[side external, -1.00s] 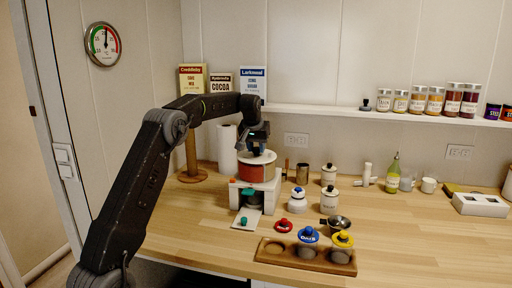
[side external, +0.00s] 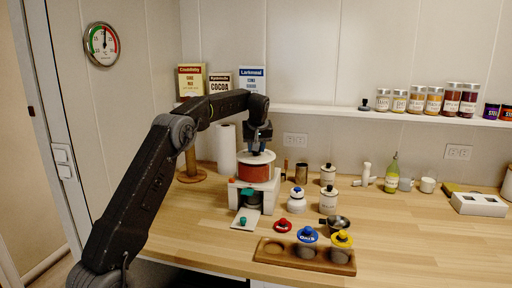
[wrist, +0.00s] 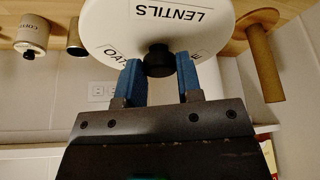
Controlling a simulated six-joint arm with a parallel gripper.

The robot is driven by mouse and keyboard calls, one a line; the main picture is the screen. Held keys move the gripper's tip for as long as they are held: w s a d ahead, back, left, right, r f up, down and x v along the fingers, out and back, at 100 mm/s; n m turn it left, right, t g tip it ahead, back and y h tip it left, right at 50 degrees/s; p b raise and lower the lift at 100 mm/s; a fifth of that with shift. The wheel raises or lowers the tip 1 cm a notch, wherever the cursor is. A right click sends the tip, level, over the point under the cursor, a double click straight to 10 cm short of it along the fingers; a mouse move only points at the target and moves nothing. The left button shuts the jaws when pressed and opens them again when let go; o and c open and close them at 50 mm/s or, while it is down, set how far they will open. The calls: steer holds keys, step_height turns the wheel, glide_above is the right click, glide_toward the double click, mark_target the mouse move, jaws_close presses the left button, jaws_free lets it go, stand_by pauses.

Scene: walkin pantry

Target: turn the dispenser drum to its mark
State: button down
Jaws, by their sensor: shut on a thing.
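The dispenser drum (side external: 257,174) is red-orange with a white top, on a white stand (side external: 234,195) on the counter. In the wrist view the drum's white top (wrist: 120,22) shows the word LENTILS and a partly hidden OATS. A black knob (wrist: 158,68) stands at its middle. My gripper (side external: 260,153) is directly above the drum, pointing down. Its blue fingers (wrist: 158,58) are on either side of the knob, shut on it. Part of the top's lettering is hidden behind the fingers and knob. I cannot make out the mark.
A wooden tray (side external: 268,257) with blue- and yellow-lidded jars stands in front. A red lid (side external: 282,226), a metal cup (side external: 337,223), white canisters (side external: 328,202) and a paper towel roll (side external: 227,150) are nearby. A shelf (side external: 410,116) runs behind. The counter's right front is clear.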

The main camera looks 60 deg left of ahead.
steer(key=c, duration=0.8)
jaws_free()
steer(key=v, duration=1.3)
steer(key=shift+d+r, duration=0.1)
steer(key=shift+r, duration=0.25)
steer(key=shift+d, duration=0.1)
steer(key=s+d+r+m+t+h, duration=0.1)
steer(key=s+d+m, duration=0.3)
steer(key=d, duration=0.5)
steer(key=s+d+r+m+t+h, duration=0.1)
steer(key=s+d+m, duration=0.3)
steer(key=d, duration=0.5)
steer(key=s+d+f+m, duration=0.1)
steer(key=s+d+f, duration=0.3)
steer(key=s, duration=0.3)
steer(key=s+d+f+m+t+h, duration=0.1)
steer(key=s+d+f+m, duration=0.1)
steer(key=s+d+f, duration=0.3)
steer(key=s+d+f+m+h, duration=0.1)
steer(key=s+d+f, duration=0.3)
steer(key=s, duration=0.5)
steer(key=shift+s+d+f+m+t, duration=0.1)
steer(key=shift+f+m+t, duration=0.1)
steer(key=shift+f+m, duration=0.25)
steer(key=shift+s+d+f+m+t, duration=0.15)
steer(key=shift+f+m+t, duration=0.1)
steer(key=shift+f, duration=0.3)
